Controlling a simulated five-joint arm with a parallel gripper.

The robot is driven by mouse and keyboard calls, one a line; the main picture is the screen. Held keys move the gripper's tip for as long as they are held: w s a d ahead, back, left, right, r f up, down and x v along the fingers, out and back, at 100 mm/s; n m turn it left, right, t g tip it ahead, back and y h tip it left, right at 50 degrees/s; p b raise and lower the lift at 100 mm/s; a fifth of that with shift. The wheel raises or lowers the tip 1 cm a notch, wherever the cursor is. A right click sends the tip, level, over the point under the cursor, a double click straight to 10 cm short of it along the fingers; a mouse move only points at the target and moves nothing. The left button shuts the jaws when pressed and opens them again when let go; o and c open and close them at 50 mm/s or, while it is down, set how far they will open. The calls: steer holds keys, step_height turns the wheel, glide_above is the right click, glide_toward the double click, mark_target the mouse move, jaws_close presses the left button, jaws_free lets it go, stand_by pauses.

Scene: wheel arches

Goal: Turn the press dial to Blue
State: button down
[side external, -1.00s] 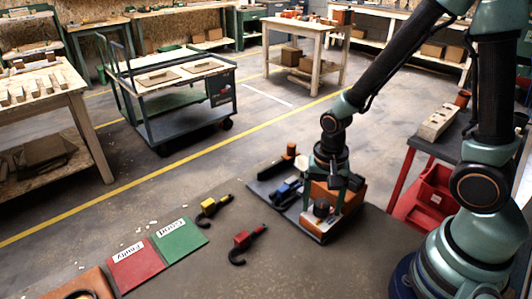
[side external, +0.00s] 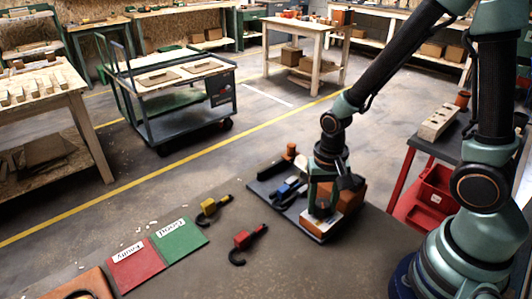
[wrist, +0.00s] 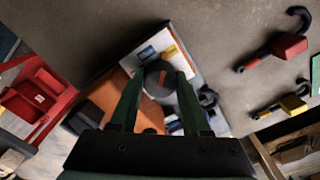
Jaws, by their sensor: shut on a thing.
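The press dial (wrist: 158,82) is a dark round knob on a white plate (wrist: 185,60). The plate carries a blue patch (wrist: 146,52) and a yellow-orange patch (wrist: 171,50) beside the knob. My gripper (wrist: 160,76) is shut on the dial, one green finger on each side of it. In the side view my gripper (side external: 324,200) is low over the white plate and hides the dial. The dial's pointer cannot be made out. The orange press body (side external: 351,196) stands right beside my gripper; it also shows in the wrist view (wrist: 118,95).
Yellow (side external: 210,207) and red (side external: 243,239) hooked parts lie on the bench left of the press. Beyond them are green (side external: 180,238) and red (side external: 136,267) labelled mats. A blue part (side external: 288,188) lies close behind the press. A red bin (side external: 435,188) stands at right.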

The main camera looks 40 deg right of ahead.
mark_target(322, 203)
steer(key=n, duration=0.4)
steer(key=shift+n, duration=2.5)
steer(key=shift+c, duration=1.8)
jaws_free()
steer(key=shift+r, duration=0.1)
step_height(322, 203, up, 12)
steer(key=shift+r, duration=0.1)
